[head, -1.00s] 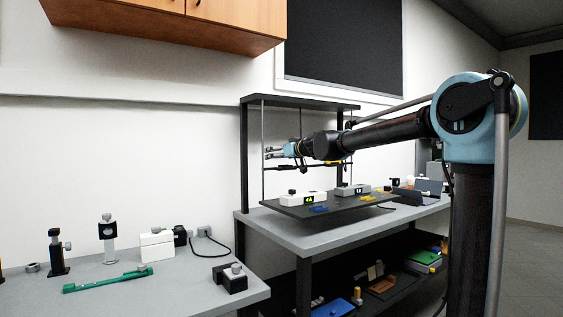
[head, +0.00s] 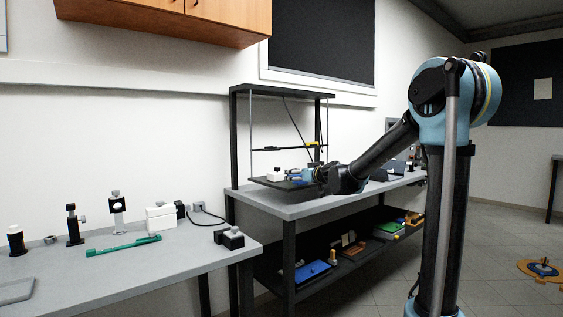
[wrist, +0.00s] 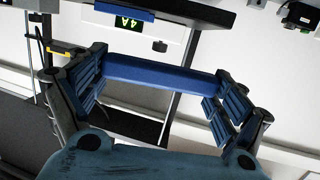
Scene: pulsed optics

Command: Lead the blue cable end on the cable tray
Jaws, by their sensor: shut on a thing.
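My gripper (wrist: 158,80) is shut on a blue bar-shaped piece (wrist: 160,72), which I take for the blue cable end; it spans between the two fingers in the wrist view. In the head view my gripper (head: 301,174) is at the raised dark shelf on the rear bench, and the held piece is too small to make out there. A thin dark rail (head: 280,149) with a yellow part crosses the rack above the gripper; I cannot tell whether it is the cable tray. A yellow part (wrist: 62,51) shows left of the fingers in the wrist view.
A white box labelled 4A (wrist: 126,17) shows upside down beyond the fingers. The rack post (head: 233,140) stands left of my gripper. Several small devices, a white box (head: 161,215) and a green tool (head: 124,246) lie on the near bench. The floor (head: 510,220) at right is mostly clear.

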